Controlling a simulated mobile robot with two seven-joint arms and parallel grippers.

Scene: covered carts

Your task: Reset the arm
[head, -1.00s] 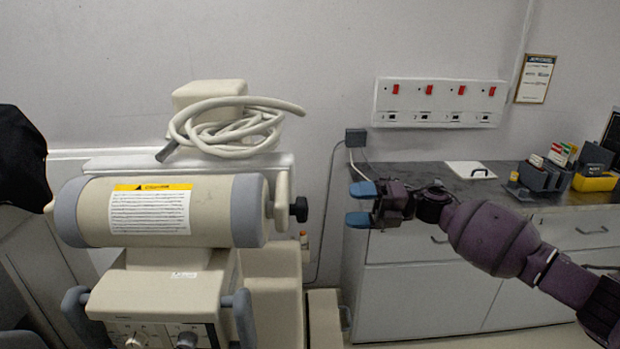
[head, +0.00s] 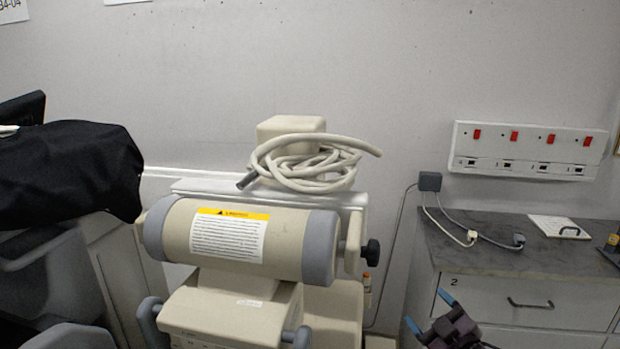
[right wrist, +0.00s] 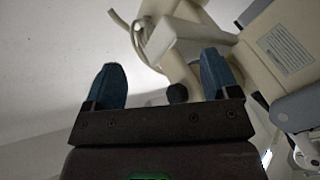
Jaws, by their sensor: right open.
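My right gripper (head: 428,312) shows at the bottom right of the head view, in front of the counter's drawers. Its two blue fingertips are apart and nothing is between them. In the right wrist view the open gripper (right wrist: 165,88) points toward the wall, with the beige machine behind and to the right of it. Most of my right arm is below the head view's edge. My left gripper is not in view.
A beige machine (head: 180,232) with a coiled hose (head: 305,165) stands at the centre. A black cover (head: 70,172) drapes over equipment at the left. A grey-topped counter (head: 490,250) with drawers stands at the right, below a socket panel (head: 525,150).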

